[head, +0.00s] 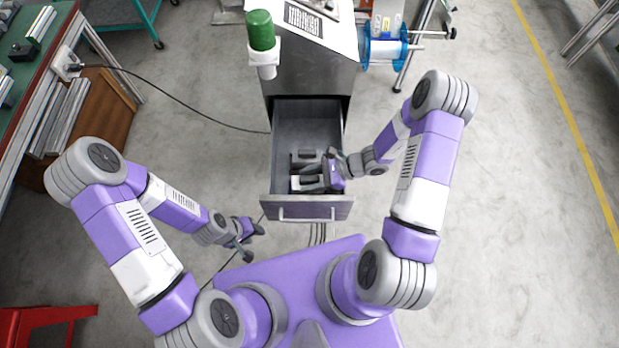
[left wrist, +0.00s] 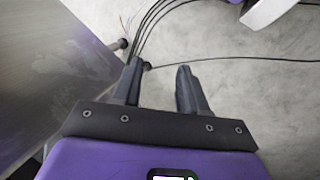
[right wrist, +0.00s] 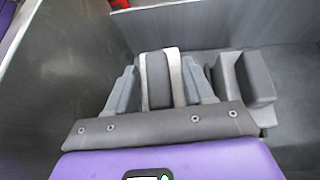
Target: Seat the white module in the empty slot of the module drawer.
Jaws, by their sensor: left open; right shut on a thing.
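The white module (right wrist: 176,75), with a dark grey grip on it, is between the fingers of my right gripper (right wrist: 160,78) in the right wrist view. My right gripper is shut on it, down inside the open module drawer (head: 306,208). In the head view the module (head: 295,183) is near the drawer's front and partly hidden by the gripper. A dark grey block (right wrist: 258,78) stands just right of it in the right wrist view. I cannot tell whether the module is seated; the slot under it is hidden. My left gripper (head: 252,241) is open and empty, outside the drawer's front left corner.
The drawer walls (right wrist: 60,75) rise close around my right gripper. The drawer's rear floor (head: 308,125) is bare. A green bench (head: 40,75) stands at left. Cables (left wrist: 160,20) run across the floor.

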